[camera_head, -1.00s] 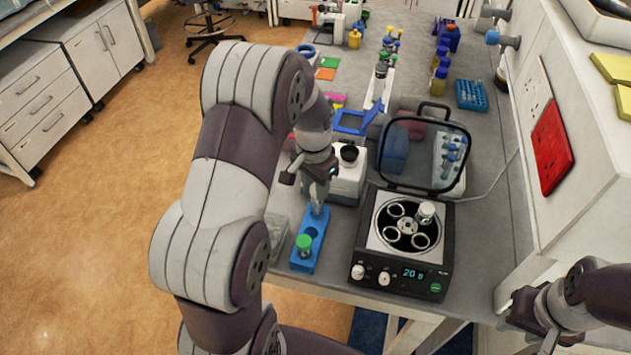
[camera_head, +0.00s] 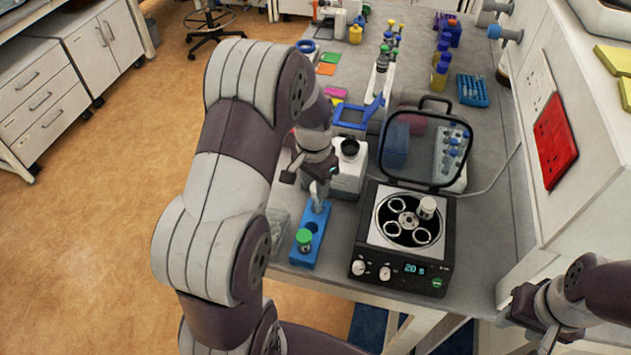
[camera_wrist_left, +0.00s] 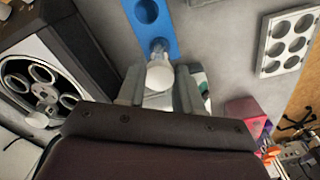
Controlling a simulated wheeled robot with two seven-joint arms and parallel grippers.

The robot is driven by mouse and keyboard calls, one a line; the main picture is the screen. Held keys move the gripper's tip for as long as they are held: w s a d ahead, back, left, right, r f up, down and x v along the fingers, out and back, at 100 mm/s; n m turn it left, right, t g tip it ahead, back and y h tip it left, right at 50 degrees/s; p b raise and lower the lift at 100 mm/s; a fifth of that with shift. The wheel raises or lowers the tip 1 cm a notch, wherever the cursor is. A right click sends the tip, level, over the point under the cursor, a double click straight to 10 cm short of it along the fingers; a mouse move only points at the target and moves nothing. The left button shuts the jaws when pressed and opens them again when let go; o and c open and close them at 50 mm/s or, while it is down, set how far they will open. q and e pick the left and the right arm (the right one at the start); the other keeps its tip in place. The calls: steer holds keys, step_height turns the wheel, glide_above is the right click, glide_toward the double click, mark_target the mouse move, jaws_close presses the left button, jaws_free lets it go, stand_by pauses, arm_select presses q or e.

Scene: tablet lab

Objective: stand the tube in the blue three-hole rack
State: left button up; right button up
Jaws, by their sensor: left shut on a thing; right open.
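The blue three-hole rack (camera_head: 306,257) stands on the bench left of the centrifuge; it also shows in the left wrist view (camera_wrist_left: 169,27). A green-capped tube (camera_head: 304,238) stands in its near hole, and the middle hole looks empty. My left gripper (camera_head: 319,187) is over the rack's far end. It is shut on a tube with a pale round cap (camera_wrist_left: 160,72), between the fingers in the left wrist view (camera_wrist_left: 160,88). The tube's lower end is at the rack's end hole; how deep it sits I cannot tell. My right gripper (camera_head: 528,306) is open, at the lower right.
The open centrifuge (camera_head: 446,262) holds a white-capped tube (camera_head: 428,206) and stands close right of the rack. A grey multi-hole rack (camera_wrist_left: 264,43) lies beside the blue rack. Several racks and bottles stand farther back.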

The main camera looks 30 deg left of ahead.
arm_select(q)
steer(key=shift+f, duration=0.25)
steer(key=shift+f+b, duration=0.3)
steer(key=shift+f, duration=0.05)
steer(key=shift+f, duration=0.15)
stand_by(0.4)
steer(key=shift+f+b, duration=0.35)
steer(key=shift+f, duration=0.25)
steer(key=o, duration=1.1)
steer(key=shift+c, duration=0.2)
